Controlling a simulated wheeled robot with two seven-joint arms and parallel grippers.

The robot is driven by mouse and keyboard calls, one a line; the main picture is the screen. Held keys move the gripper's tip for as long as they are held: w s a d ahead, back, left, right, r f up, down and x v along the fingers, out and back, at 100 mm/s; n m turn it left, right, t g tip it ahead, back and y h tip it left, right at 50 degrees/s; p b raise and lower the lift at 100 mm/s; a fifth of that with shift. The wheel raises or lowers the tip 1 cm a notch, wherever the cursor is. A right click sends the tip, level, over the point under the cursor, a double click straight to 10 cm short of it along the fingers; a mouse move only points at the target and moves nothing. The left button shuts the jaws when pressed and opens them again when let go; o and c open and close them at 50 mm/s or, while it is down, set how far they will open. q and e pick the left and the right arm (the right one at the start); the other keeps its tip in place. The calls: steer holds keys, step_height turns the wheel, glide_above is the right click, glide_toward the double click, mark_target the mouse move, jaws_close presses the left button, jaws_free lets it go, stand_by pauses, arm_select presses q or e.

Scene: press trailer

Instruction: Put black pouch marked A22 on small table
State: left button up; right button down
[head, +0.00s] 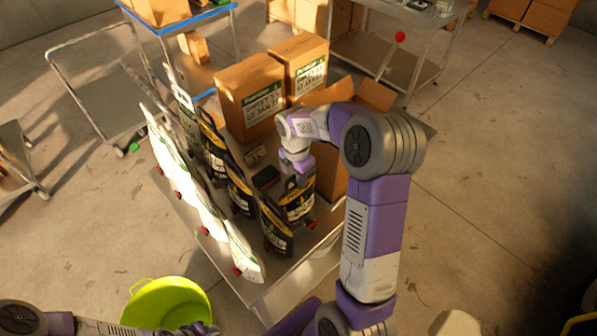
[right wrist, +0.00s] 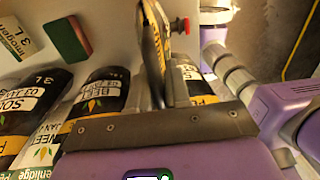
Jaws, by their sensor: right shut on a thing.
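My right gripper (head: 299,180) is shut on a black pouch (head: 298,203) with a yellow and white label and a red cap, near the right edge of the metal table (head: 307,262). In the right wrist view this pouch (right wrist: 153,45) shows nearly edge-on at the dark finger. I cannot tell whether its base touches the tabletop. Other black pouches (head: 275,229) stand beside it, to the left. The marking A22 cannot be read on any pouch. My left gripper (head: 195,328) is low at the bottom edge, partly cut off, its jaws unclear.
White pouches (head: 205,210) line the table's left side. Cardboard boxes (head: 250,98) stand at its back. A green tub (head: 167,303) is on the floor in front. A blue-edged table (head: 215,14), a flat trolley (head: 100,105) and a metal table (head: 352,62) stand behind. Floor at right is clear.

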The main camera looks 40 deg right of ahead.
steer(key=shift+f, duration=0.1)
stand_by(0.3)
steer(key=c, duration=1.1)
jaws_free()
steer(key=shift+s+a, duration=0.1)
steer(key=r, duration=0.8)
steer(key=w+r, duration=0.1)
steer(key=r, duration=0.3)
steer(key=shift+r, duration=0.15)
